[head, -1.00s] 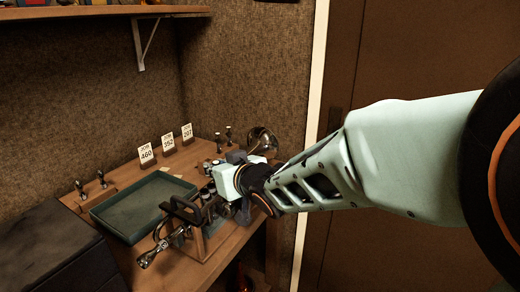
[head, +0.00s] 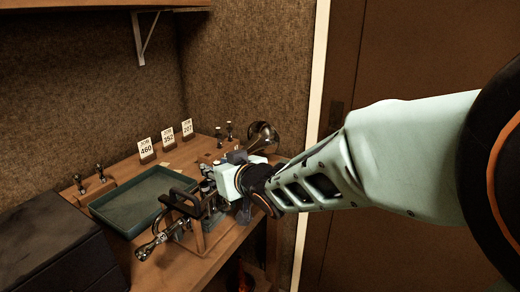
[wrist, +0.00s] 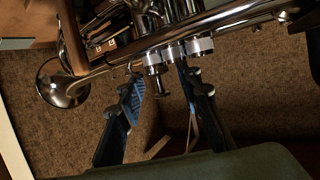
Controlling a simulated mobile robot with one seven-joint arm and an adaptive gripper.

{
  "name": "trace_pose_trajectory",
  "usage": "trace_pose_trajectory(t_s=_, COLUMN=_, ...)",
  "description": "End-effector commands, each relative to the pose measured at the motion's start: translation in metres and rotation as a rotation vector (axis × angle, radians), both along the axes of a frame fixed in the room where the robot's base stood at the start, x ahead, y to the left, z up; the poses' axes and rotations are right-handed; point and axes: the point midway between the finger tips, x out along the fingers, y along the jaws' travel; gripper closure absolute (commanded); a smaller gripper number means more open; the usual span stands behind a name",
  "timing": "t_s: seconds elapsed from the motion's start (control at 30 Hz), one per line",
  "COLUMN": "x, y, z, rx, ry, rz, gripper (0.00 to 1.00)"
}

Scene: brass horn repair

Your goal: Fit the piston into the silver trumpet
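The silver trumpet (wrist: 110,72) runs across the top of the wrist view, its flared bell (wrist: 62,84) at left and its valve casings (wrist: 175,52) near the middle. In the head view its bell (head: 262,138) shows behind my gripper (head: 236,182). In the wrist view my gripper (wrist: 161,85) is open, its blue-padded fingers spread below the valve caps. A stem with a finger button (wrist: 161,92) stands out from the left casing, between the fingers. I see no loose piston in the grip. How deep any piston sits inside the casings is hidden.
A wooden stand (head: 203,236) with a black clamp is under the trumpet. A green tray (head: 128,232) lies to its left. Small valve parts stand in a wooden block (head: 97,192) and at the back (head: 229,131). Job cards (head: 168,137) line the back; a dark box (head: 50,250) is at front left.

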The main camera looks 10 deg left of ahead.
Motion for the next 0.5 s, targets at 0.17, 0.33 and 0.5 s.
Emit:
trace_pose_trajectory(t_s=0.17, x=0.0, y=0.0, z=0.0, rx=0.0, ry=0.0, rz=0.0, gripper=0.63)
trace_pose_trajectory(t_s=0.33, x=0.0, y=0.0, z=0.002, rx=0.0, ry=0.0, rz=0.0, gripper=0.63)
trace_pose_trajectory(t_s=0.5, x=0.0, y=0.0, z=0.016, rx=-0.001, ry=-0.001, rz=0.0, gripper=0.63)
